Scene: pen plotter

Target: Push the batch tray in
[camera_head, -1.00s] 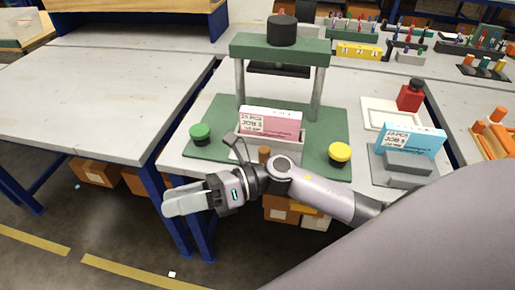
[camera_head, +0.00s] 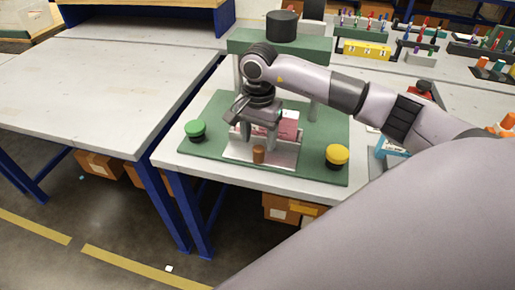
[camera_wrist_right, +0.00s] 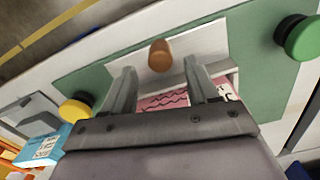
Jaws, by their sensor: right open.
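The batch tray (camera_head: 280,155) is a pale grey slide on the green press base, with a brown knob (camera_head: 259,154) at its front edge. A pink and white box (camera_head: 289,127) stands in it, partly hidden by my right gripper. My right gripper (camera_head: 258,136) points down over the tray, just behind the knob. In the right wrist view its two fingers (camera_wrist_right: 160,88) are apart, with the knob (camera_wrist_right: 159,55) beyond the tips and the pink box (camera_wrist_right: 165,101) below between them. Nothing is held. My left gripper is not in view.
The press has a green top beam (camera_head: 300,45), posts and a green base (camera_head: 325,130). A green button (camera_head: 195,130) sits left and a yellow button (camera_head: 337,155) right. A blue box (camera_head: 392,148) is partly behind my arm. The left table (camera_head: 90,75) is mostly bare.

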